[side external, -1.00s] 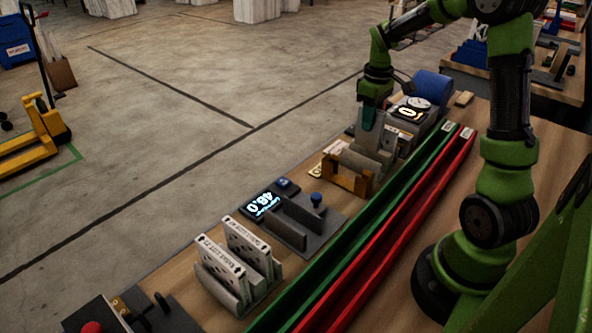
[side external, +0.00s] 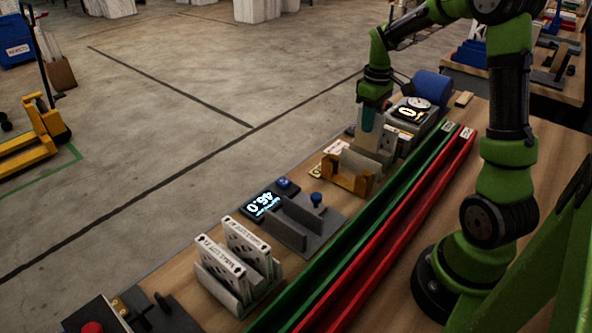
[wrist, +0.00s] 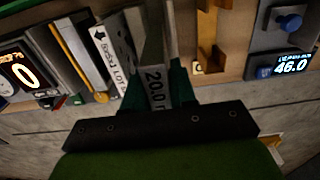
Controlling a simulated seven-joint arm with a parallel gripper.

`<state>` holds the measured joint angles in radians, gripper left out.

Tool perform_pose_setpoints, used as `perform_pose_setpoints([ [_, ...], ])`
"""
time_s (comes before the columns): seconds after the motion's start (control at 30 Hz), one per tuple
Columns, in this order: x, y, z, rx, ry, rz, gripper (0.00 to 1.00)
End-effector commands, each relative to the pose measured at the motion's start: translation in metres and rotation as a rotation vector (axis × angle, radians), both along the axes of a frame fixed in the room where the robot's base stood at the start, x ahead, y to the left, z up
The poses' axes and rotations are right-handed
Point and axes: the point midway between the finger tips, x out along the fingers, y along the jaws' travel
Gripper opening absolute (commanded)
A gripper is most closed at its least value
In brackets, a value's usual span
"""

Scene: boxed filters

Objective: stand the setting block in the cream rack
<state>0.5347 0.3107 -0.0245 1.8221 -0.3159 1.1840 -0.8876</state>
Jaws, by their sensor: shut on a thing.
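My gripper (wrist: 157,90) is shut on the setting block, a slim grey bar marked 20.0 (wrist: 156,88) in the wrist view. In the side view my gripper (side external: 368,122) points down at the far part of the bench, with the pale block below its fingers. A pale, cream-grey rack (side external: 362,162) is low under and in front of the fingers, behind an ochre holder (side external: 345,181). I cannot tell whether the block's lower end touches the rack, as the fingers and rack walls hide it.
A white lot-labelled box (wrist: 112,52) stands close left of the block in the wrist view. A scale reading 0 (side external: 408,112) is behind the gripper. A 46.0 display (side external: 263,204), a rack of white filters (side external: 240,280) and green (side external: 385,212) and red (side external: 405,218) rails lie nearer.

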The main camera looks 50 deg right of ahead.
Motion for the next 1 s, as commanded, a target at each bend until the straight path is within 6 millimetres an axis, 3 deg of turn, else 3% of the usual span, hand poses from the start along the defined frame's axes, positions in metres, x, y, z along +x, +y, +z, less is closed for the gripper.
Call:
perform_pose_setpoints([
  [1.0,0.0,0.0,-0.021,0.0,-0.001,-0.001,0.0],
])
